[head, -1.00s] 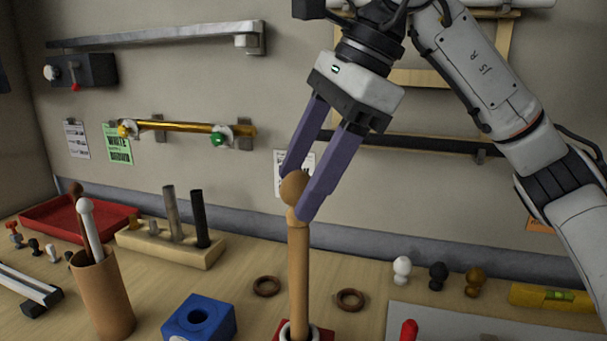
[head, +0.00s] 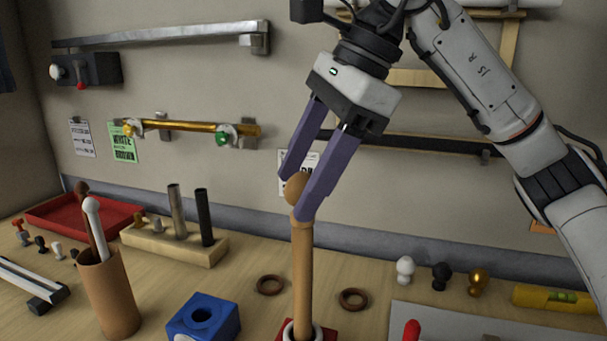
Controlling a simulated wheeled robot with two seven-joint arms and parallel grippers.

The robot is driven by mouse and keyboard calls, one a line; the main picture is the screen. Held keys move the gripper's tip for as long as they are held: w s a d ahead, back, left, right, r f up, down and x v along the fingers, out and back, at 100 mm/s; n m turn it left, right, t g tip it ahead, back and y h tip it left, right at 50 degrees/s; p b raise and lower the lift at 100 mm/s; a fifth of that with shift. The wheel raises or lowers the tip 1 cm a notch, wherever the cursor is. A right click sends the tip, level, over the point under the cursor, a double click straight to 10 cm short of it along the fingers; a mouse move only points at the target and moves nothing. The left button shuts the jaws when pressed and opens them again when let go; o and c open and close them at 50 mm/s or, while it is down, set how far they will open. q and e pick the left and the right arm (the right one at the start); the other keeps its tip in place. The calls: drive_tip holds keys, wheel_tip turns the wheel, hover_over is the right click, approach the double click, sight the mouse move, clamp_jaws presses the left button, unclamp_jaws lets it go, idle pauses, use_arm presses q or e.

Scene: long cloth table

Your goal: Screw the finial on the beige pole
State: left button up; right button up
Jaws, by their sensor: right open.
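The beige pole (head: 302,275) stands upright in a red holder (head: 287,332) at the bottom middle of the head view. A round wooden finial (head: 294,188) sits at the top of the pole, in line with it. My right gripper (head: 296,198) is open, its two purple fingers pointing down on either side of the finial. The right finger covers part of the finial and pole top. I cannot tell whether either finger touches the finial. My left gripper is not in view.
A blue block with a hole (head: 204,318) and two brown rings (head: 270,285) lie near the pole. White, black and gold finials (head: 441,276) stand to the right. A brown cup of poles (head: 108,295) and a wooden rack (head: 172,243) stand left.

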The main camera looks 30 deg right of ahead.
drive_tip(key=n+p, duration=0.1)
drive_tip(key=n+g+p, duration=0.1)
drive_tip(key=n+p, duration=0.1)
drive_tip(key=shift+r+n+y, duration=0.3)
drive_tip(key=shift+y, duration=0.1)
drive_tip(key=shift+n+g, duration=0.5)
drive_tip(key=shift+n, duration=0.2)
drive_tip(key=shift+f+n+g, duration=0.3)
drive_tip(key=shift+n, duration=0.4)
drive_tip(key=shift+n+g, duration=0.4)
drive_tip(key=shift+n, duration=0.5)
drive_tip(key=shift+w+r+n+g, duration=0.1)
drive_tip(key=shift+n+g, duration=0.4)
drive_tip(key=shift+n, duration=0.7)
drive_tip(key=n, duration=0.2)
drive_tip(key=n+g, duration=0.1)
drive_tip(key=n, duration=0.1)
drive_tip(key=shift+g+h, duration=0.3)
